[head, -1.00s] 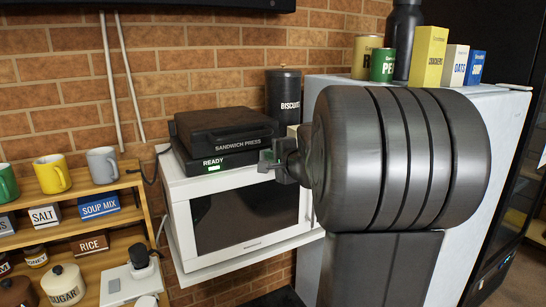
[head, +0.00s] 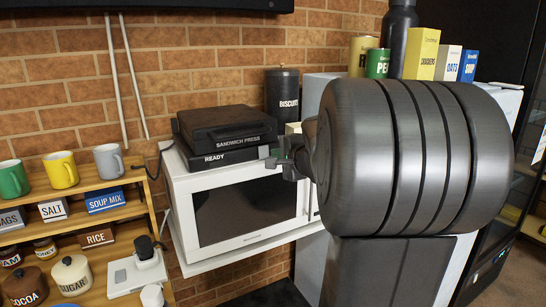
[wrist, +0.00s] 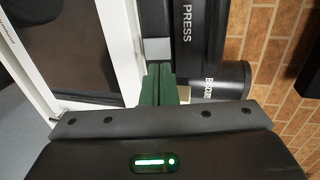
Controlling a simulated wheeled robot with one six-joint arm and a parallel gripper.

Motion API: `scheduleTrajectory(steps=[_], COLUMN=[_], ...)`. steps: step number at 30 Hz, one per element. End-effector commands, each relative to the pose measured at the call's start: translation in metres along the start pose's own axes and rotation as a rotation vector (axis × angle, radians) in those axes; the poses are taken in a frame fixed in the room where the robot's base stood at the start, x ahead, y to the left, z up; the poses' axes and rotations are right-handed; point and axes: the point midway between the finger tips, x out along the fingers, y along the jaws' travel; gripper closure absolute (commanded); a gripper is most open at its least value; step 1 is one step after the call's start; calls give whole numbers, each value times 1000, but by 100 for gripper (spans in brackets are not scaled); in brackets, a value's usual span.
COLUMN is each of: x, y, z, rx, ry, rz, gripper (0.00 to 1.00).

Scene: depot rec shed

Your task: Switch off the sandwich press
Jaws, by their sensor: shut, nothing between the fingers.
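The black sandwich press (head: 225,128) sits on top of the white microwave, lid closed. Its front reads READY, and no green light shows beside the word. In the wrist view the press (wrist: 196,45) runs down from the top edge, with the word PRESS on it. A pale grey square (wrist: 157,50) lies at its front, just beyond my fingertips; I cannot tell whether they touch it. My gripper (head: 271,160) is shut and empty at the right end of the press front. Its green fingers (wrist: 158,72) point at that square. My arm hides part of the area to the right.
The microwave (head: 250,210) stands on a white shelf below the press. A black biscuits canister (head: 283,95) stands behind, right of the press. A wooden shelf (head: 140,178) with mugs and boxes is at left. Tins and cartons stand on the white fridge (head: 312,95) at right.

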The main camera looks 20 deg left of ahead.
Motion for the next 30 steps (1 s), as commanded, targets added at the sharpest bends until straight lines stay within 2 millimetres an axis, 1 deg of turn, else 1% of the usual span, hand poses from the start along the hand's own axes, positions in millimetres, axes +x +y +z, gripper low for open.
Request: scheduleTrajectory(steps=[1,6,9,13,19,30], x=[-10,-40,-58,-74,-86,-86], y=[-3,-8,-12,-15,-17,-17], z=[0,0,0,0,0,0], rx=[-3,-2,-3,-2,0,0], ry=[3,2,2,2,1,0], rz=[-3,-3,-4,-2,-1,-1], gripper=[100,100,100,100,100,100])
